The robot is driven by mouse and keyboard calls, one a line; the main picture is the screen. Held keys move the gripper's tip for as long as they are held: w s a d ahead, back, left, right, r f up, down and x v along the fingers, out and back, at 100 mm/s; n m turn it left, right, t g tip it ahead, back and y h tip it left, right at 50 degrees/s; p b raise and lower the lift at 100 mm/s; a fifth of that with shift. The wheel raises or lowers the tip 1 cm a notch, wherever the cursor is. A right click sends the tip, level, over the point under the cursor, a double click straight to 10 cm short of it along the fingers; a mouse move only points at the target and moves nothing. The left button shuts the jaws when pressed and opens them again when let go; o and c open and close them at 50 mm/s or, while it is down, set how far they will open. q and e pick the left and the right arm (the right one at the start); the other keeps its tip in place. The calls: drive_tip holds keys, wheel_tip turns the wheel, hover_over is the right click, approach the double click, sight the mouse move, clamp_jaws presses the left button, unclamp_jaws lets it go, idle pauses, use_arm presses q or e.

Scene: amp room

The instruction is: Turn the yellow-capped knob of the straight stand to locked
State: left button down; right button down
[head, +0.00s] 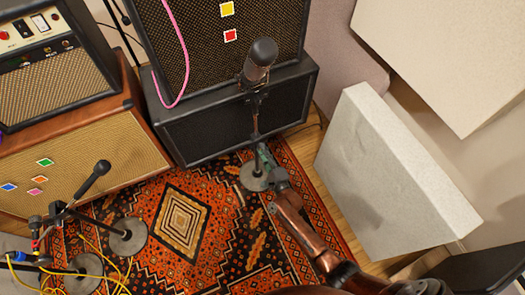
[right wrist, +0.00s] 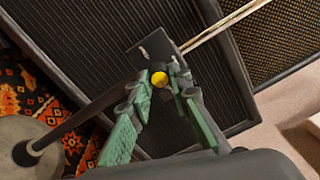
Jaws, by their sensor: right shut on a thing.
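The straight stand rises from its round grey base (head: 252,180) on the rug and carries a large dark microphone (head: 260,58). Its yellow-capped knob (right wrist: 159,79) sits at the dark clutch block (right wrist: 152,46) in the right wrist view. My right gripper (head: 262,156) is at the stand's pole. In the right wrist view its green-padded fingers (right wrist: 163,86) are closed on the knob, one on each side, with the yellow cap showing between them. The knob is too small to make out in the head view. My left gripper is not in view.
Black speaker cabinets (head: 235,120) stand close behind the stand. A brown amplifier cabinet (head: 75,150) is at the left. Other microphone stands (head: 128,237) and yellow cables (head: 105,265) crowd the lower left. A pale panel (head: 385,175) stands at the right of my arm.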

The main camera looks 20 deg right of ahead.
drive_tip(key=shift+f, duration=0.1)
drive_tip(key=c, duration=1.8)
unclamp_jaws()
drive_tip(key=shift+o, duration=0.2)
drive_tip(key=s, duration=1.2)
drive_tip(key=shift+d, duration=0.2)
drive_tip(key=shift+f, duration=0.1)
